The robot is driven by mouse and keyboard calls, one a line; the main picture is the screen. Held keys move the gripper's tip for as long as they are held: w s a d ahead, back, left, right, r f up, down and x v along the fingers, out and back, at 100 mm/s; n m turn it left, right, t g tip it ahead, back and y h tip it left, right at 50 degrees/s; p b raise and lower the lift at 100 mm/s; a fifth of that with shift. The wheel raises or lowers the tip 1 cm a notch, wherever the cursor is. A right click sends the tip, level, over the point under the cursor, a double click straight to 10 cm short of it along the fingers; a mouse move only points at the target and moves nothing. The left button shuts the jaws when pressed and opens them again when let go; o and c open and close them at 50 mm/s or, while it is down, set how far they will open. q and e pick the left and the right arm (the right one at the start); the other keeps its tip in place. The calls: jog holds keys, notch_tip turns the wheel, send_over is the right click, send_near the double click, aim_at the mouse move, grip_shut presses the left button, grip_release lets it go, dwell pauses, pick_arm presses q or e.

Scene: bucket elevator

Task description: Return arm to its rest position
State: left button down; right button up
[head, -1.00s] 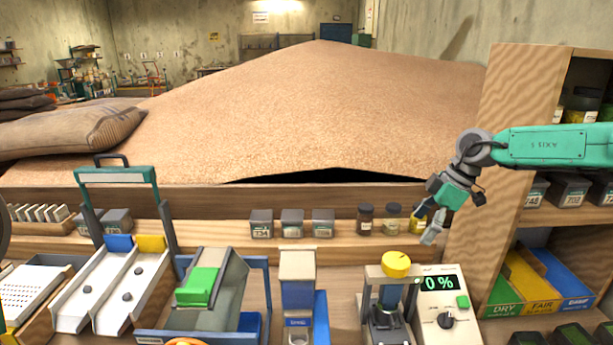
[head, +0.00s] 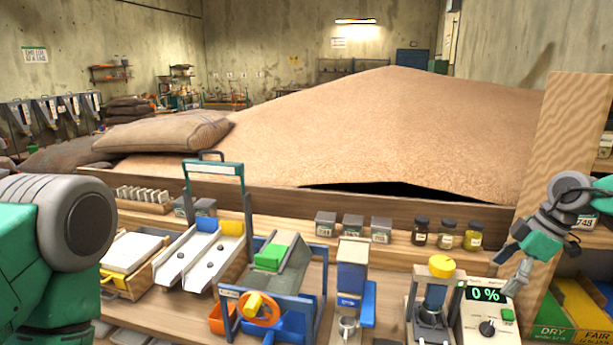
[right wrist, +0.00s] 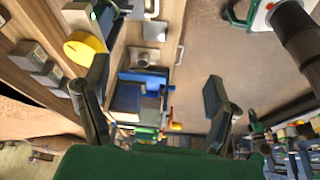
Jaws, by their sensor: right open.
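My right gripper (head: 512,268) is at the right of the head view, above the meter (head: 487,310) that reads 0 %. Its jaws are open and empty; the right wrist view shows the two fingers (right wrist: 158,105) spread apart with nothing between them. In the head view, the device with the yellow knob (head: 441,266) stands just left of the meter. The same yellow knob (right wrist: 84,48) shows near the left finger in the right wrist view. My left arm (head: 50,250) fills the left edge of the head view; its gripper is out of frame.
A wooden bench holds a two-lane chute (head: 200,258), a blue-framed device with an orange wheel (head: 262,308) and a blue dispenser (head: 352,270). Jars (head: 447,234) line the shelf behind. A wooden post (head: 570,150) stands near my right arm. A large grain heap (head: 380,135) lies beyond.

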jog(key=s+a+f+n+h+b, duration=0.2)
jog(key=s+f+n+h+b, duration=0.15)
jog(key=f+n, duration=0.6)
jog(key=s+a+f+n+h+b, duration=0.2)
jog(key=s+a+f+n+b, duration=0.15)
jog(key=f+n, duration=0.6)
jog(key=s+a+f+n+h+b, duration=0.1)
jog(key=s+f+n+h+b, duration=0.3)
jog(key=f+n, duration=0.6)
jog(key=s+a+f+n+y+b, duration=0.2)
jog(key=s+f+n, duration=0.3)
jog(key=s+n, duration=0.3)
jog(key=s+a+f+n+y+b, duration=0.1)
jog(key=s+a+f+n+b, duration=0.1)
jog(key=s+n, duration=0.7)
jog(key=s+a+f+n+g+y+b, duration=0.1)
jog(key=s+a+f+n+y+b, duration=0.1)
jog(key=s+f+n, duration=0.5)
jog(key=s+a+n+b, duration=0.1)
jog(key=s+n, duration=0.1)
jog(key=n, duration=0.4)
jog(key=shift+s+f+y, duration=0.25)
jog(key=shift+f+y, duration=0.05)
jog(key=shift+y, duration=0.05)
jog(key=shift+w, duration=0.15)
